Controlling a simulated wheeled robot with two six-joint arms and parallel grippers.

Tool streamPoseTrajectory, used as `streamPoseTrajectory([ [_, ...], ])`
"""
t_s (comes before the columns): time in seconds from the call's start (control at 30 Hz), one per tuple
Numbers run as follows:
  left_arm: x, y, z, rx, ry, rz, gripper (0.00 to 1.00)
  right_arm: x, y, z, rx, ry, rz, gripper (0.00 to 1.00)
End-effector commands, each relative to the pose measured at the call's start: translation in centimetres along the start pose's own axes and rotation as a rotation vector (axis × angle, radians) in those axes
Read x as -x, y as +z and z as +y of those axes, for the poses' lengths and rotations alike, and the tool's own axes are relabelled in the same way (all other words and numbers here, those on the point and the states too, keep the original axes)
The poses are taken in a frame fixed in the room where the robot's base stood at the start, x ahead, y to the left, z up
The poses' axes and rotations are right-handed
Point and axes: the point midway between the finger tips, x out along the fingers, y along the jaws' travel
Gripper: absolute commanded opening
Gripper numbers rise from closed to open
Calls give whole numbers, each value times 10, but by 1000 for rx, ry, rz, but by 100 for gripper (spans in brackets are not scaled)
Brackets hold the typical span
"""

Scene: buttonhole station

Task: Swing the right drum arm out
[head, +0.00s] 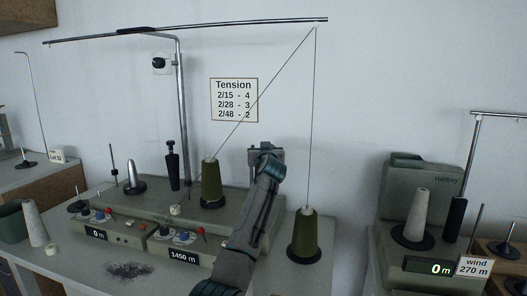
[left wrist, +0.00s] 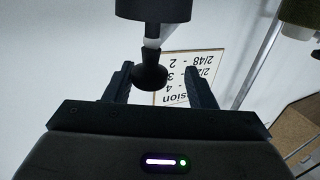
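The right drum arm shows in the left wrist view as a black cylinder (left wrist: 152,9) with a pale neck and a black knob (left wrist: 150,76). In the head view my arm hides it. My left gripper (head: 266,150) is at the back right of the winder, right of the olive cone. In the left wrist view the left gripper (left wrist: 160,85) is open, its fingers apart on either side of the knob. The knob lies closer to the finger on the picture's left; I cannot tell whether they touch. The left drum arm (head: 172,168) stands upright. My right gripper is not in view.
An olive cone (head: 211,183) stands on the winder, and another olive cone (head: 304,235) stands to the right; thread runs from both to the overhead bar (head: 240,26). A second winder (head: 425,185) is at the right. Grey lint (head: 128,270) lies on the table.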

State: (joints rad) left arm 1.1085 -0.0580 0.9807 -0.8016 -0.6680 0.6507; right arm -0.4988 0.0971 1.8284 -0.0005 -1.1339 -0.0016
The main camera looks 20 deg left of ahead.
Motion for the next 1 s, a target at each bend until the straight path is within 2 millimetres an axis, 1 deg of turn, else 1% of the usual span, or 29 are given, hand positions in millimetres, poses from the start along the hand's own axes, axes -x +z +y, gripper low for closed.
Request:
streamPoseTrajectory([
  [0.2, 2, 2, 1, 1, 1, -2, 50, -1, 0, 0, 0, 0, 1, 36],
  [0.37, 15, 3, 2, 2, 1, -2, 50, 0, -1, 0, 0, 0, 0, 36],
  [0.47, 30, 4, 1, 4, 2, -2, 50, 6, -6, 0, 0, 0, 12, 36],
  [0.6, 55, 4, 1, 4, 2, -1, 50, 14, -11, -1, 0, 0, 17, 36],
  [0.8, 87, 3, 0, 4, 2, -1, 50, 28, -10, -1, 3, 0, 18, 36],
  [0.9, 98, 2, 0, 2, 1, -1, 50, 34, -11, -1, 4, 1, 18, 36],
  [1.0, 104, 1, 0, 1, 0, 0, 50, 38, -14, -1, 4, 1, 26, 36],
])
